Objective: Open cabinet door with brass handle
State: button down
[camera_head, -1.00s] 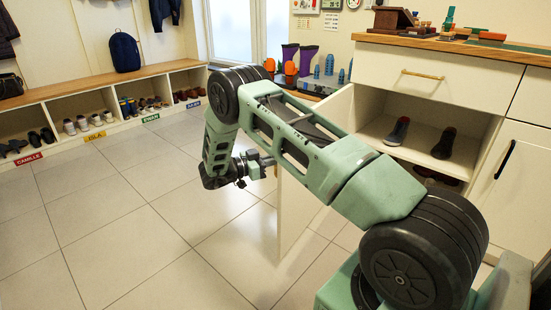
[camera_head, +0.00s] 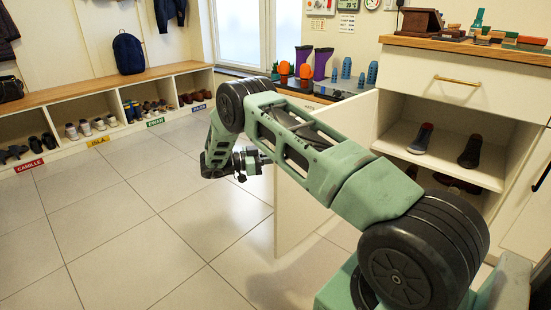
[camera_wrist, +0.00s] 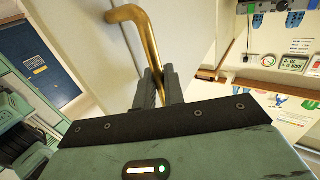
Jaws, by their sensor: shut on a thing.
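The cabinet door (camera_head: 291,215) stands swung wide open, showing its flat white face behind my arm in the head view. The brass handle (camera_wrist: 146,35) shows in the wrist view as a bent bar on the white door face. My gripper (camera_wrist: 158,80) is shut on the brass handle, with its fingers on either side of the bar. In the head view my gripper (camera_head: 255,160) is at the left side of the door, and the handle is hidden there. The open cabinet (camera_head: 448,140) shows shelves with dark shoes.
A drawer with a brass pull (camera_head: 457,80) is above the open cabinet. A door with a black handle (camera_head: 543,173) is at the right. A bench with shoe cubbies (camera_head: 100,97) runs along the left wall. The tiled floor (camera_head: 150,220) between is clear.

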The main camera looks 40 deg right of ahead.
jog(key=c, duration=1.6)
grip_release()
jog(key=shift+s+d, duration=0.1)
jog(key=shift+d, duration=0.15)
jog(key=shift+a, duration=0.1)
jog(key=shift+b+v, duration=1.2)
jog(key=shift+v, duration=7.5)
